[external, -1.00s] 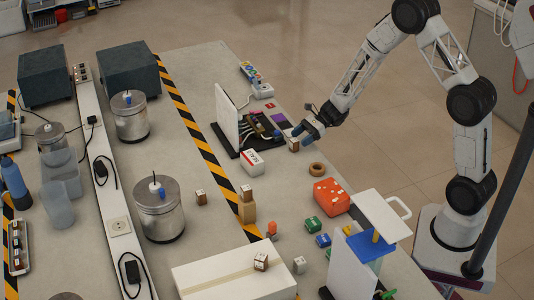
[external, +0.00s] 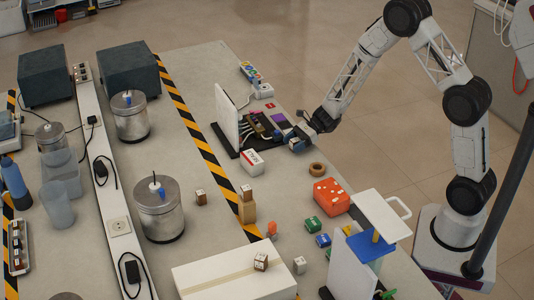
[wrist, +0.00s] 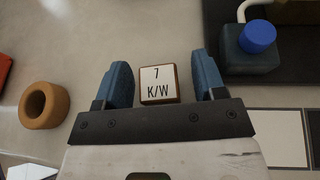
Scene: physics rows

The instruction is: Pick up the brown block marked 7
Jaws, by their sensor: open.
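The brown block marked 7 (wrist: 159,84) has a white top face reading "7 K/W" in the wrist view. It sits on the table between the two blue fingers of my gripper (wrist: 161,70), with a visible gap on each side. My gripper is open and stands around the block, not closed on it. In the external view my gripper (external: 297,142) is low over the table, beside the black board, and its fingers largely hide the block.
A brown tape ring (wrist: 43,105) lies left of my gripper; it also shows in the external view (external: 317,169). A black board with a blue-capped part (wrist: 257,37) is close on the right. A white box (external: 251,162) and a red-orange box (external: 331,196) stand nearby.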

